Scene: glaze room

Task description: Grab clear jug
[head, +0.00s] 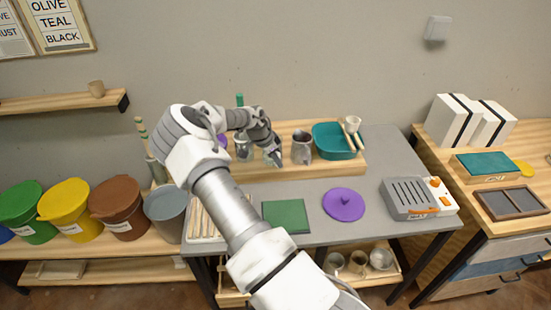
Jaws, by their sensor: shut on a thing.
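A greyish, see-through-looking jug (302,149) stands upright on the raised wooden shelf at the back of the grey table. My gripper (277,160) reaches down at its left side, with the fingers close together. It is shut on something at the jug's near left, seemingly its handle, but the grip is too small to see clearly. A second grey vessel (243,148) stands further left, partly hidden by my arm.
A teal basin (335,142) with tools and a small cup stands close right of the jug. A purple disc (343,204), a green mat (286,215) and a grey slotted device (418,197) lie in front. Lidded buckets (64,207) stand left.

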